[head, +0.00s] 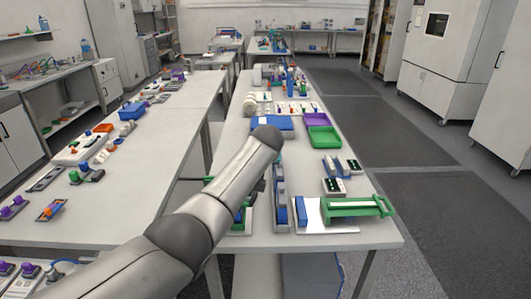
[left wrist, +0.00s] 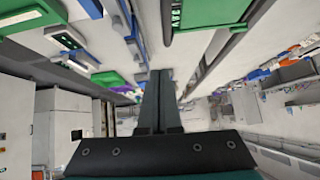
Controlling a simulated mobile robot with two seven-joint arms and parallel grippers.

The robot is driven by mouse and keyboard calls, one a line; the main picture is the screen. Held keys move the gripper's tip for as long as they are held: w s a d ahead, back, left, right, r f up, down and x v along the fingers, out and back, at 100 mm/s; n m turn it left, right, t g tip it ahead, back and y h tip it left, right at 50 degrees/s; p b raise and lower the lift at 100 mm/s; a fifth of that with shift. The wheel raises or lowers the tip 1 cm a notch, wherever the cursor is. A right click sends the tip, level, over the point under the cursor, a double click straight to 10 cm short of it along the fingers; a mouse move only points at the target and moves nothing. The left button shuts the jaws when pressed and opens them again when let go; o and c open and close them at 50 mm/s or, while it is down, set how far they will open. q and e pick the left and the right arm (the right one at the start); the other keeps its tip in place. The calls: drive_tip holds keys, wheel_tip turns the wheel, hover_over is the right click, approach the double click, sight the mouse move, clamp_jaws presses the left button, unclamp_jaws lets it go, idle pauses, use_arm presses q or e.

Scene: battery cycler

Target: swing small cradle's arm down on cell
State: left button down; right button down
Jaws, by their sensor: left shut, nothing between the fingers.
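In the left wrist view my left gripper (left wrist: 160,74) is shut, with its two dark fingers together and nothing between them. A green unit with a small lit display (left wrist: 205,12) is at the top, beyond and right of the fingertips, apart from them. It may be the small cradle; its swing arm and cell cannot be made out. In the head view my left arm reaches over the middle bench and hides most of a green and white fixture (head: 240,222). My left gripper is largely hidden behind the arm there. My right gripper is in neither view.
On the middle bench (head: 375,240), a green-handled frame (head: 355,207) stands by a white plate at the front right. A purple tray (head: 302,119), a green tray (head: 324,137) and small dark display units (head: 333,186) lie farther back. The bench's right front corner is bare.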

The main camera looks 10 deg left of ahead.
use_arm(q)
drive_tip(key=shift+v, duration=2.9)
drive_tip(key=s+f+m+g+h+b, duration=0.15)
drive_tip(key=s+f, duration=0.25)
drive_tip(key=f, duration=0.8)
drive_tip(key=s+f+g+y+b, duration=0.1)
drive_tip(key=s+f+b, duration=0.15)
drive_tip(key=f, duration=1.05)
drive_tip(key=s+a+f+m+g+h+b, duration=0.1)
drive_tip(key=s+f, duration=0.7)
drive_tip(key=f, duration=0.3)
drive_tip(key=s+a+f+m+g+b, duration=0.1)
drive_tip(key=s+a+f+b, duration=0.1)
drive_tip(key=s+f, duration=0.7)
drive_tip(key=s+a+f+g+b, duration=0.1)
drive_tip(key=s+f, duration=0.6)
drive_tip(key=s, duration=0.5)
drive_tip(key=s+a+f+g+b, duration=0.1)
drive_tip(key=s+f+b, duration=0.1)
drive_tip(key=s+f, duration=0.5)
drive_tip(key=s+a+f+g+b, duration=0.1)
drive_tip(key=s+f, duration=0.6)
drive_tip(key=s, duration=1.1)
drive_tip(key=shift+s+a+f+m+h+b, duration=0.25)
drive_tip(key=shift+a+m+h+b, duration=0.2)
drive_tip(key=shift+b, duration=0.25)
drive_tip(key=shift+d, duration=0.2)
